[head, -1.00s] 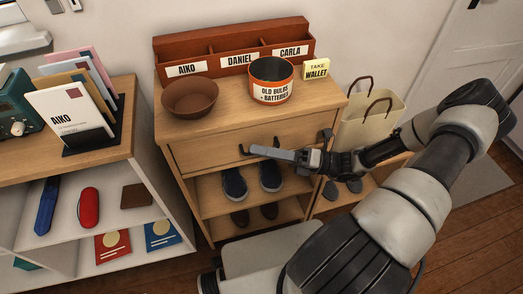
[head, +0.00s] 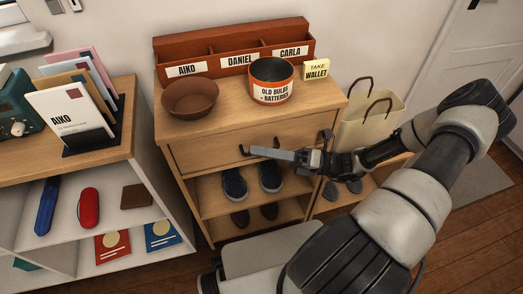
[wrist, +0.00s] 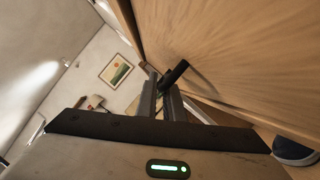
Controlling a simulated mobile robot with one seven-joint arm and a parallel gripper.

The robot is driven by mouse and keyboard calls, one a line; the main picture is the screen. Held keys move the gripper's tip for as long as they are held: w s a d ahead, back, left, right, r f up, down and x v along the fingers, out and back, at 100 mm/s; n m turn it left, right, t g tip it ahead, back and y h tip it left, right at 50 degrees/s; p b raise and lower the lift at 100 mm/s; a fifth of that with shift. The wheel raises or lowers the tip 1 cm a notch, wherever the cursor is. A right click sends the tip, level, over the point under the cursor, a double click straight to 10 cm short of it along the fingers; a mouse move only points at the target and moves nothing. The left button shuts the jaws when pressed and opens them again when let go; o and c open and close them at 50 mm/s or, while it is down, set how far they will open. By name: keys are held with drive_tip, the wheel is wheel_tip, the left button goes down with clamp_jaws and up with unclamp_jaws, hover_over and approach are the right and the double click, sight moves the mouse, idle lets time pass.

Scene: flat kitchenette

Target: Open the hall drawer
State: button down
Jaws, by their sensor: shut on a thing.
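The hall drawer (head: 207,152) is the wide wooden drawer front under the top of the hall cabinet, and it looks flush with the cabinet. My gripper (head: 256,152) reaches in from the right in front of it. The fingers are shut on a dark bar handle; its end (head: 243,149) shows just left of the fingertips in the head view. In the wrist view the dark handle (wrist: 176,73) sits between the fingertips (wrist: 162,88), close to the wooden front (wrist: 225,50). My fingers hide part of the handle in the head view.
On the cabinet top stand a brown bowl (head: 190,99), a bulbs-and-batteries tin (head: 271,82) and a labelled mail sorter (head: 230,42). Shoes (head: 235,183) sit on the open shelf below. A cream bag (head: 366,123) stands right of the cabinet. A shelf unit (head: 118,150) is at left.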

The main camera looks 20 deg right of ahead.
idle(0.8)
drive_tip(key=s+p, duration=0.4)
drive_tip(key=s, duration=1.6)
drive_tip(key=c, duration=2.2)
unclamp_jaws()
drive_tip(key=shift+d, duration=0.1)
drive_tip(key=v, duration=1.7)
drive_tip(key=shift+d, duration=0.2)
